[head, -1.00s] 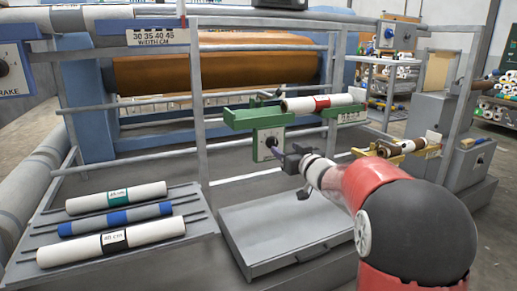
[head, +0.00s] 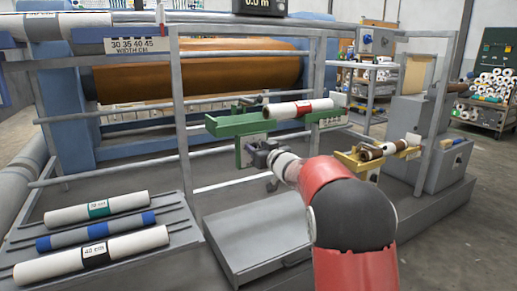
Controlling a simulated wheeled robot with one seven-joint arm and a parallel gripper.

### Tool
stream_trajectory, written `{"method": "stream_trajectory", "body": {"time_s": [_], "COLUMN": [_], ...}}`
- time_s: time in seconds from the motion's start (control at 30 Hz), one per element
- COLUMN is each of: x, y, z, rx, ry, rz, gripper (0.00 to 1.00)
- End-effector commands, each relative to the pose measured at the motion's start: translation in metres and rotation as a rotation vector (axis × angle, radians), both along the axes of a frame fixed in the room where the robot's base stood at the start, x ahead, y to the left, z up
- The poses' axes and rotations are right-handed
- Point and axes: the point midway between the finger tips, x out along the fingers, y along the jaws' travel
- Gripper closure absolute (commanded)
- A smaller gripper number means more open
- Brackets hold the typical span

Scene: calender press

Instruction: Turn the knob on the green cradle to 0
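The green cradle (head: 224,127) is on the machine frame near the middle of the head view. It carries a white roll with a red band (head: 300,109). A pale plate with a green edge (head: 243,143) hangs below the cradle. My gripper (head: 254,152) is in front of this plate, at the height of its knob. The gripper covers the knob and most of the dial, so the knob's setting cannot be read. Whether the fingers touch or grip the knob cannot be told.
A yellow cradle (head: 349,160) with a brown-and-white roll is right of my arm. A grey drawer-like box (head: 260,240) lies below my gripper. Several rolls lie on the rack (head: 192,214) at left. Grey rails and posts (head: 180,130) stand around the cradle.

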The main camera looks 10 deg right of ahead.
Motion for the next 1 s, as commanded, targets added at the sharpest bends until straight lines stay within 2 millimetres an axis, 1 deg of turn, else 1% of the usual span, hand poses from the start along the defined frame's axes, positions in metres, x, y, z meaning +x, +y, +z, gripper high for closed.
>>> {"method": "stream_trajectory", "body": {"time_s": [0.03, 0.2, 0.23, 0.43, 0.57, 0.77, 1.0], "x": [-0.0001, -0.0002, -0.0002, -0.0003, -0.0005, -0.001, -0.0019], "y": [0.0001, -0.0001, -0.0001, 0.0001, 0.0008, 0.0026, 0.0055], "z": [0.0, 0.0, 0.0, -0.0005, -0.0011, -0.0026, -0.0047], "rx": [0.0, 0.0, 0.0, -0.013, -0.051, -0.167, -0.374], "ry": [0.0, 0.0, 0.0, -0.004, -0.017, -0.054, -0.12], "rz": [0.0, 0.0, 0.0, 0.0, 0.0, 0.001, 0.001], "gripper": [0.63, 0.85, 0.87, 0.87, 0.87, 0.87, 0.87]}}
